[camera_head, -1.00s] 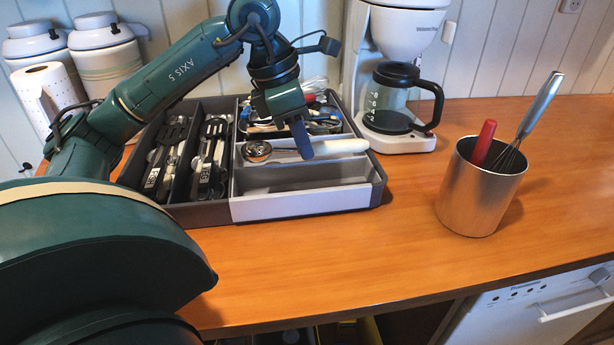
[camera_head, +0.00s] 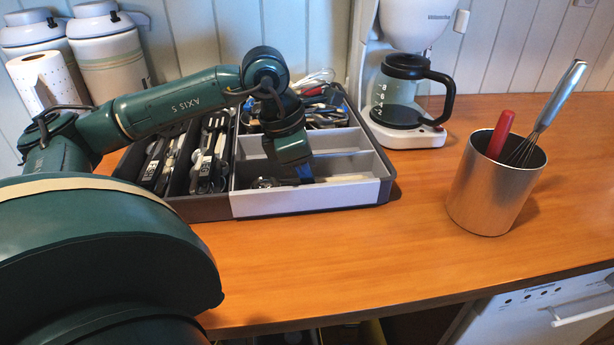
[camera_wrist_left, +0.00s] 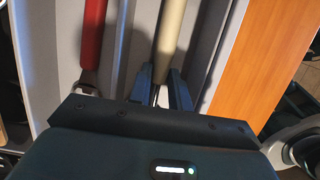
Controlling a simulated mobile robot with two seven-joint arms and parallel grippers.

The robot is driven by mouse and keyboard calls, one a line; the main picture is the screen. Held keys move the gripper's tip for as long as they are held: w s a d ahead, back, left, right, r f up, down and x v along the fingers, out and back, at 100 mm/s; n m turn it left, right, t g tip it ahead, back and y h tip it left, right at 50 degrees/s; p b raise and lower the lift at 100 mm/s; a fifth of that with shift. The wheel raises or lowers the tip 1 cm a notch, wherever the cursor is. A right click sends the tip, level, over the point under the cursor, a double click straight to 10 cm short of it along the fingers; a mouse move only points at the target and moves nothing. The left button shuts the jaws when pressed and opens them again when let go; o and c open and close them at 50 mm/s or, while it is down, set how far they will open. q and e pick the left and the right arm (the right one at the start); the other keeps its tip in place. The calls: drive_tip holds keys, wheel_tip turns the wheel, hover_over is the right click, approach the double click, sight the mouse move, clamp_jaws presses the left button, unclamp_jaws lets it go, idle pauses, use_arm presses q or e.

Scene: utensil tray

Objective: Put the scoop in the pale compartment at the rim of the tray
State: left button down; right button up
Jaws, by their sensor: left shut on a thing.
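The scoop (camera_head: 346,178), with a cream handle and metal bowl, lies low inside the pale compartment (camera_head: 300,201) at the tray's front rim. The front wall hides its lower side. My left gripper (camera_head: 304,172) reaches down into that compartment and is shut on the scoop. In the left wrist view the scoop's cream handle (camera_wrist_left: 171,32) runs up from between the fingers of my left gripper (camera_wrist_left: 161,84), along the compartment. Whether the scoop touches the floor of the compartment I cannot tell. My right gripper is out of view.
Dark compartments (camera_head: 182,172) with several utensils fill the tray's left. A red handle (camera_wrist_left: 93,35) lies beside the divider in the wrist view. A coffee maker (camera_head: 406,95) stands behind right. A metal pot (camera_head: 490,192) with a whisk stands right. The counter in front is clear.

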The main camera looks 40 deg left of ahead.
use_arm(q)
drive_tip(key=shift+f, duration=0.1)
drive_tip(key=c, duration=1.3)
unclamp_jaws()
drive_tip(key=shift+r, duration=0.3)
drive_tip(key=p+v, duration=0.2)
drive_tip(key=v, duration=0.9)
drive_tip(key=shift+s+r, duration=0.2)
drive_tip(key=shift+r, duration=0.1)
drive_tip(key=shift+a, duration=0.1)
